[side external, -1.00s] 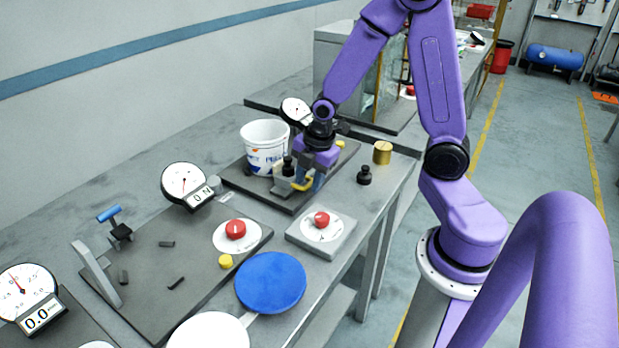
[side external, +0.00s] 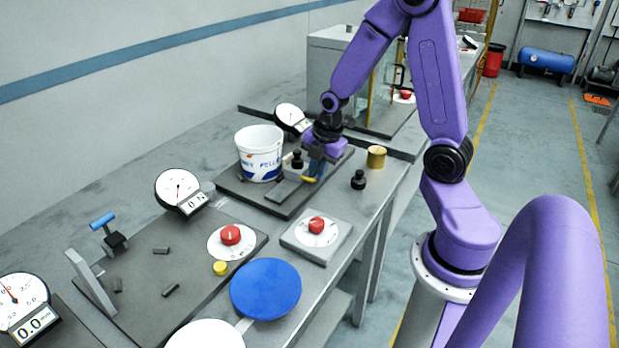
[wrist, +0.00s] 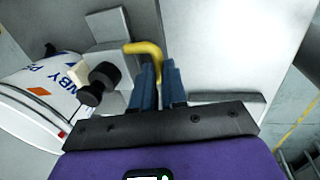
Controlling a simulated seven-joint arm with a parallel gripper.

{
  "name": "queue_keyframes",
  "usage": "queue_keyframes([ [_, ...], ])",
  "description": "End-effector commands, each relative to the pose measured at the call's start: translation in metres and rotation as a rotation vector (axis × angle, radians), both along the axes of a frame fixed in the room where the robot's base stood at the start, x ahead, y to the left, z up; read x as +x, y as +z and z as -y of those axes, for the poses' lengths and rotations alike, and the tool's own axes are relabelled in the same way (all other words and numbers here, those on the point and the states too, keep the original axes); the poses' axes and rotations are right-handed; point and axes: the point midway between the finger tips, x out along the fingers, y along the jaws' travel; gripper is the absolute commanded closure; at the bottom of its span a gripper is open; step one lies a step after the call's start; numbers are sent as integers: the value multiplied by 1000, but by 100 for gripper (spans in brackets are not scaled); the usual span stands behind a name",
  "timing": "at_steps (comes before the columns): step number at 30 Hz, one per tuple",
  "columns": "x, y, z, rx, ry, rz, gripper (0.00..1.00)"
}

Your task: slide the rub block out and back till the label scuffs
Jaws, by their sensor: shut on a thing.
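The white tub (side external: 260,155) stands upright on a dark base plate, with a blue-lettered label that also shows in the wrist view (wrist: 55,75). My gripper (side external: 316,170) is at the tub's right, with its two blue fingers (wrist: 158,75) shut on the yellow handle (wrist: 143,47) of the rub block. The block's black knob (wrist: 98,84) and a cream pad (wrist: 79,74) lie close to the label in the wrist view. I cannot tell whether the pad touches it. The knob also shows in the side view (side external: 297,160). My fingers hide part of the block. No scuff can be made out.
A grey strip (side external: 285,190) lies bare on the base plate in front of the block. A dial gauge (side external: 290,118) stands behind the tub. A brass cylinder (side external: 376,157) and a black weight (side external: 358,180) stand to the right, near the bench edge.

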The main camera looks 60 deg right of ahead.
Motion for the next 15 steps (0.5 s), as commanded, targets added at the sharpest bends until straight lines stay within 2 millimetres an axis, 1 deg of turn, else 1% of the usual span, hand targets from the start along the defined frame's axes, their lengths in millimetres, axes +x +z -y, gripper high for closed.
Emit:
queue_keyframes([
  [1,0,0,6,0,-4,2,100],
  [4,0,0,10,0,-2,2,100],
  [13,0,0,11,0,0,2,100],
  [14,0,0,11,0,0,2,81],
  [15,0,0,11,0,0,2,68],
])
